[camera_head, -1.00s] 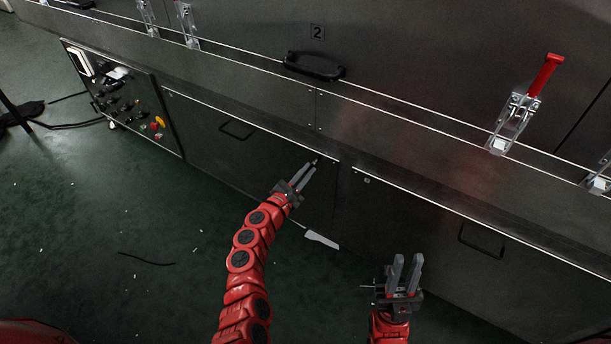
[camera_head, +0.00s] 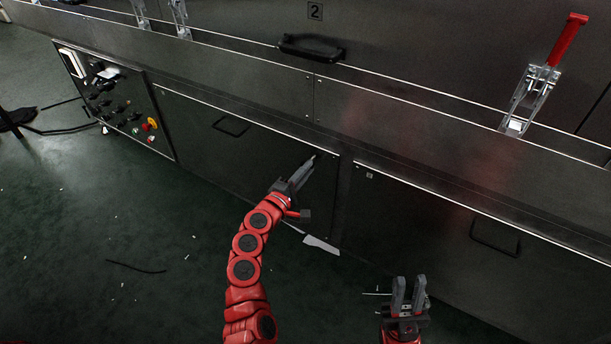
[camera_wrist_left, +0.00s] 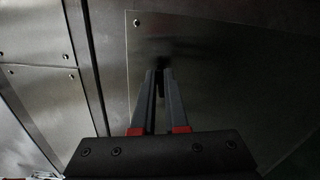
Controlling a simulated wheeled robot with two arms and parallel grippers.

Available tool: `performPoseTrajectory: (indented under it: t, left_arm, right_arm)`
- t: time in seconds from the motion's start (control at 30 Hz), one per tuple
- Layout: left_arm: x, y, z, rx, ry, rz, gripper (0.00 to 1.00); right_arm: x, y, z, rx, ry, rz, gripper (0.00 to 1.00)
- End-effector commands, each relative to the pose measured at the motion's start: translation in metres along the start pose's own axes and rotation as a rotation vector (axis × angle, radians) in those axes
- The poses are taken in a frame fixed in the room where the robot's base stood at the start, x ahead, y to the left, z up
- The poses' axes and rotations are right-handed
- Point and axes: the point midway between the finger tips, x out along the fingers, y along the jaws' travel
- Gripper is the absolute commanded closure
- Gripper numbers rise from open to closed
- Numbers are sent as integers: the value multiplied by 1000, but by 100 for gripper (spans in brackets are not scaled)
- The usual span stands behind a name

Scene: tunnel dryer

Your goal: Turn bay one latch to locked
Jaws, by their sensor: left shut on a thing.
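A toggle latch with a red handle (camera_head: 569,38) and a metal clamp body (camera_head: 529,98) stands upright on the dryer's ledge at the right in the head view. No bay number shows beside it, so I cannot tell whether it is bay one's. My left gripper (camera_head: 309,166) is in front of the lower dark panels, well left of and below that latch. In the left wrist view its fingers (camera_wrist_left: 159,90) meet on a small dark thing (camera_wrist_left: 160,83), mostly hidden. My right gripper (camera_head: 409,289) is low at the bottom, fingers apart and empty.
A plate marked 2 (camera_head: 315,11) is above a black handle (camera_head: 312,47). Two more latches (camera_head: 178,18) are at the upper left. A control panel (camera_head: 117,108) is at the left. A pale flat piece (camera_head: 321,244) lies near the lower panels.

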Motion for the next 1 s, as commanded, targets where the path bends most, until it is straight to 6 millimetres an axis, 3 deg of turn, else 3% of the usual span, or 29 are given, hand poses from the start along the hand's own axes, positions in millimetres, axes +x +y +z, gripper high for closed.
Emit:
performPoseTrajectory:
  t: [0.4,0.93,0.97,1.0]
  left_arm:
    - [0,-3,0,176,-1,-1,100]
    - [0,-2,0,197,-1,-1,100]
    - [0,-2,0,197,-1,-1,85]
    - [0,-2,0,197,-1,-1,78]
  right_arm:
    - [-13,-7,2,10,4,-34,76]
    - [-13,-8,3,11,3,-37,76]
    - [-13,-8,3,11,3,-37,76]
    - [-13,-8,3,11,3,-37,76]
